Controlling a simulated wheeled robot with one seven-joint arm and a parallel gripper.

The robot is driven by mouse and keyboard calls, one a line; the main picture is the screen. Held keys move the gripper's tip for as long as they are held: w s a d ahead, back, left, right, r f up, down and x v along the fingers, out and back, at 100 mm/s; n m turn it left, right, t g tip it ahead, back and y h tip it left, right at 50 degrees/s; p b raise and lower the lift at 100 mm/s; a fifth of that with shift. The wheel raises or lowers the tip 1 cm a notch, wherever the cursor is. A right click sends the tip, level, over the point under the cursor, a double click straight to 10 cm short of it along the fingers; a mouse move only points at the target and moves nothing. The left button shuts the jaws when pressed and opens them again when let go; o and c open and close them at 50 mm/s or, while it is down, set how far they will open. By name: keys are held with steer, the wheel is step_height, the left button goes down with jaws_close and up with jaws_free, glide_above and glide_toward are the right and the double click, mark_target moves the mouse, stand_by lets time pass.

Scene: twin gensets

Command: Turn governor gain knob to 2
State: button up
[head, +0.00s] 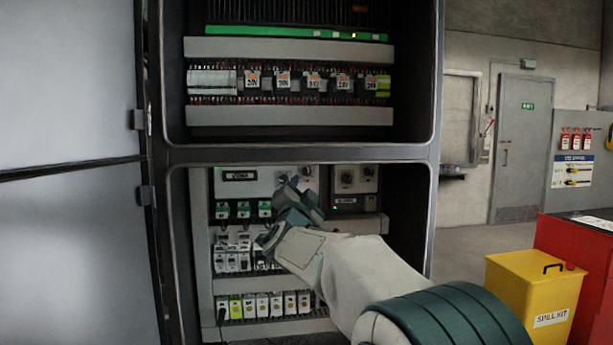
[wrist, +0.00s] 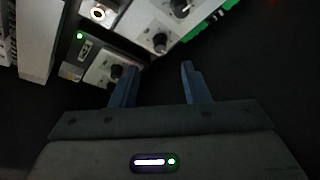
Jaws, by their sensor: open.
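My gripper (head: 291,188) is in front of the lower bay of an open cabinet in the head view, partly covering a grey control module (head: 240,188). In the wrist view my gripper (wrist: 158,69) is open, with nothing between its fingers. Dark knobs show there: one (wrist: 117,72) close to the left fingertip, one (wrist: 159,41) beyond the fingertips and one (wrist: 180,8) at the top edge. In the head view two knobs (head: 347,178) (head: 369,171) sit on modules right of my gripper. Labels are too small to tell which is the governor gain knob, or its setting.
The cabinet frame (head: 300,153) surrounds the bay, with a divider above my gripper. Rows of breakers (head: 262,305) sit below. A grey door (head: 75,130) stands at the left. A yellow spill kit bin (head: 531,295) and a red box (head: 580,250) stand at the right.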

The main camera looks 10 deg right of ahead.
mark_target(307, 174)
steer(key=p+x, duration=0.1)
steer(key=x, duration=0.7)
steer(key=shift+w, duration=0.1)
jaws_close()
